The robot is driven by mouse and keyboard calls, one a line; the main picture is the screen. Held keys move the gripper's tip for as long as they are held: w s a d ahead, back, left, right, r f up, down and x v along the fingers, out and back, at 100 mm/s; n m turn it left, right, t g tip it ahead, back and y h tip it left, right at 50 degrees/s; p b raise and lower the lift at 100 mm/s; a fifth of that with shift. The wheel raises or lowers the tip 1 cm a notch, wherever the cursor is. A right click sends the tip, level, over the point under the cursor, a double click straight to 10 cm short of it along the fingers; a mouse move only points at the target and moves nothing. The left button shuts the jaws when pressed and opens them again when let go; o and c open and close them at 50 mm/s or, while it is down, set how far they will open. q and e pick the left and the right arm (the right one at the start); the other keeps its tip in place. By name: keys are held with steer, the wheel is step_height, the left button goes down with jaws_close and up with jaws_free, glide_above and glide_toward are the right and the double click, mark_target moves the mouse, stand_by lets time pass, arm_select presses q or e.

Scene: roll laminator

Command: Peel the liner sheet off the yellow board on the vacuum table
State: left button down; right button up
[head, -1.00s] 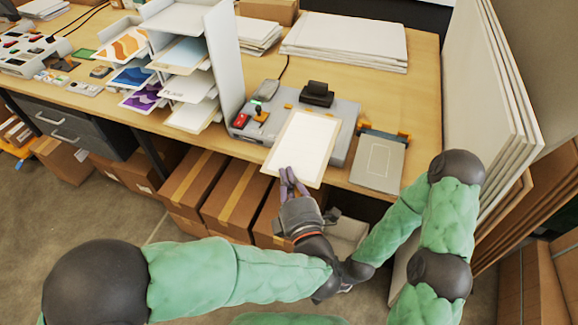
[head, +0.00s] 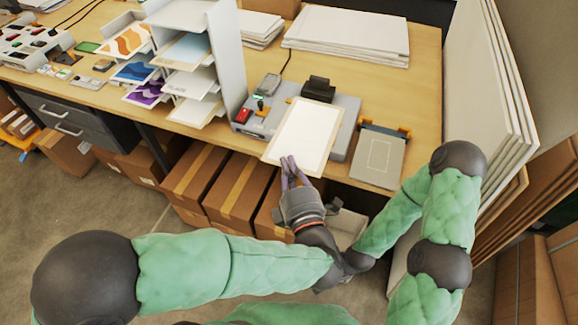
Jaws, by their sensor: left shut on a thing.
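The vacuum table (head: 346,118) is a flat grey unit near the front edge of the wooden bench. A pale sheet (head: 305,130) with a thin cream-yellow border lies over it and overhangs its front. I cannot tell liner and board apart here. My left gripper (head: 288,160) is at the front edge of this sheet, its purple fingers shut on that edge, seemingly the liner. The fingers hide the exact grip. My right arm comes in from the right; its gripper is hidden behind my left arm.
A red button (head: 242,115) and a small dark lever (head: 261,106) sit left of the sheet. A black block (head: 318,89) stands behind it. A grey plate (head: 379,157) lies right. A white shelf rack (head: 228,60) stands left. Cardboard boxes (head: 235,190) are under the bench.

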arm_select(q)
steer(key=shift+r+p, duration=0.6)
steer(key=shift+r, duration=0.45)
